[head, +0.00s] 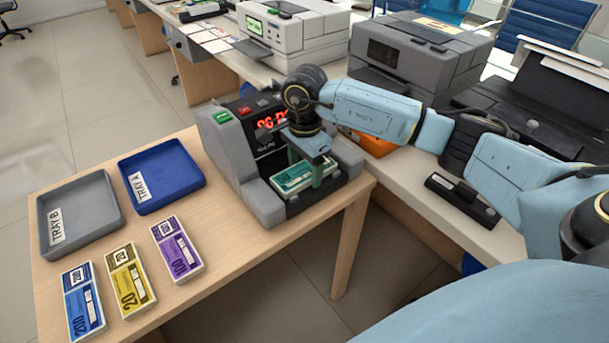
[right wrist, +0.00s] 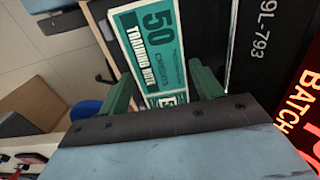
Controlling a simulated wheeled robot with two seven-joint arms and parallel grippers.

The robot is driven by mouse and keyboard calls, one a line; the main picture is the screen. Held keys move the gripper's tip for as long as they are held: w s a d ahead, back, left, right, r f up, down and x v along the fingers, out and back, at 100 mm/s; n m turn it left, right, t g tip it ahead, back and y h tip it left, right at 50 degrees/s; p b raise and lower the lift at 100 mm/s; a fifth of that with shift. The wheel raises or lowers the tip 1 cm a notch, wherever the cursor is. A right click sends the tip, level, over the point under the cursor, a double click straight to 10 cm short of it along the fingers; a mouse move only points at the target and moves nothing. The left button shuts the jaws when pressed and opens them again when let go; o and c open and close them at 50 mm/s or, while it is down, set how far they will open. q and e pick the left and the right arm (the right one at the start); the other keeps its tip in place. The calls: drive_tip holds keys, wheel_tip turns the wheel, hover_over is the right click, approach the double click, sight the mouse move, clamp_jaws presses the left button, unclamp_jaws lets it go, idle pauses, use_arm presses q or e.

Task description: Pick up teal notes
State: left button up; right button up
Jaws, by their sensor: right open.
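The teal notes (head: 294,179) are a bundle lying in the front pocket of the grey counting machine (head: 240,165). In the right wrist view the teal notes (right wrist: 151,50) read "50" and "TRAINING NOTE". My right gripper (head: 304,172) reaches down over the bundle from above. In the right wrist view my right gripper (right wrist: 160,82) is open, with one green finger on each side of the bundle. The bundle's near end is hidden behind the gripper body. I cannot tell whether the fingers touch it. My left gripper is not in view.
On the wooden table (head: 190,310) lie blue notes (head: 84,301), yellow notes (head: 131,281) and purple notes (head: 177,249). Grey Tray B (head: 90,209) and blue Tray A (head: 176,182) look empty. The machine's side walls flank the pocket. Printers (head: 415,60) stand behind.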

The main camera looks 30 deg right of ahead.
drive_tip(key=shift+c, duration=0.3)
drive_tip(key=c, duration=0.8)
drive_tip(key=shift+r, duration=0.1)
